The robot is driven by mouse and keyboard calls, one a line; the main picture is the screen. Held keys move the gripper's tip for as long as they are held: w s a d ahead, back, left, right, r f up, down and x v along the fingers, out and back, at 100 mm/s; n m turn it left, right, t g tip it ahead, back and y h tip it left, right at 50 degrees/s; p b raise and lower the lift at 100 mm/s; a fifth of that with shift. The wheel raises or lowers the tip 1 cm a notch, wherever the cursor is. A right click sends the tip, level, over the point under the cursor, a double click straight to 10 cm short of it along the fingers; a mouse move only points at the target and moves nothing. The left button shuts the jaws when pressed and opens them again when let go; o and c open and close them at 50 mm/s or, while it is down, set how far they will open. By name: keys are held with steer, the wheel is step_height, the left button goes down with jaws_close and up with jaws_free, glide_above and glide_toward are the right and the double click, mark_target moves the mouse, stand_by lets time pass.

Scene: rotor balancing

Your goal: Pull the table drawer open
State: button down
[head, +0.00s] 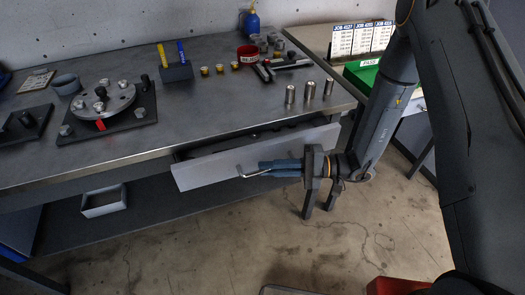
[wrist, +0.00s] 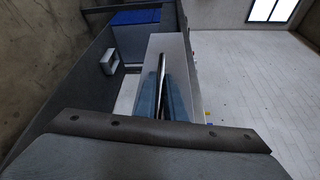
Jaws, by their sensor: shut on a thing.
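The table drawer (head: 225,164) is under the front edge of the metal table (head: 110,155). Its light grey front stands out from the table, and a dark gap shows above it, so it is partly open. Its bar handle (head: 249,174) is on the front panel. My gripper (head: 270,169) is at the handle with its blue fingers shut on it. In the wrist view, the handle (wrist: 161,75) lies between the blue fingers, in front of the drawer front (wrist: 183,65). The drawer's contents are mostly hidden.
On the table are a round rotor plate (head: 103,101), three metal cylinders (head: 309,91), a pen block (head: 177,72) and a red ring (head: 248,55). A small open box (head: 103,202) sits on the lower shelf. A green tray (head: 363,73) is at right. Floor in front is mostly clear.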

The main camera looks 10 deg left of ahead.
steer(key=s+d+p, duration=0.3)
steer(key=s+d, duration=0.5)
steer(key=s, duration=0.5)
steer(key=shift+s+d, duration=0.1)
steer(key=c, duration=1.8)
jaws_free()
steer(key=shift+c, duration=0.2)
steer(key=w+d+b, duration=0.1)
steer(key=d, duration=0.6)
steer(key=shift+w+d+r, duration=0.15)
steer(key=shift+d+r, duration=0.15)
steer(key=shift+d, duration=0.05)
